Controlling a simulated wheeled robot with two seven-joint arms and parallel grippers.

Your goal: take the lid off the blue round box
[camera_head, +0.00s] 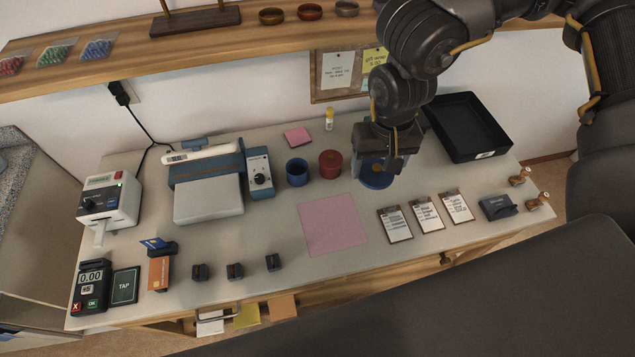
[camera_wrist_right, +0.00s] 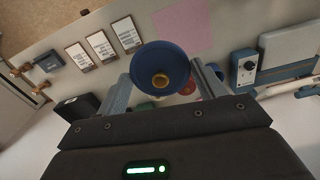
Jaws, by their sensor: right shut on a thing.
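The blue round box (camera_head: 297,173) stands on the worktable, left of the red round box (camera_head: 330,164), with its dark inside showing and no lid on it. My right gripper (camera_head: 384,163) is to the right of both boxes, shut on the blue lid (camera_head: 375,181). In the right wrist view the blue lid (camera_wrist_right: 149,53) shows with its brass knob between the two fingers of the gripper (camera_wrist_right: 162,88). The lid looks held above the table; the exact gap is hard to tell. My left gripper is not in view.
A black tray (camera_head: 468,128) is right of the gripper. A pink sheet (camera_head: 334,224) and several small clipboards (camera_head: 426,214) lie in front. A scale (camera_head: 207,198) and a blue control box (camera_head: 260,174) stand left. A shelf (camera_head: 200,65) runs above the table.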

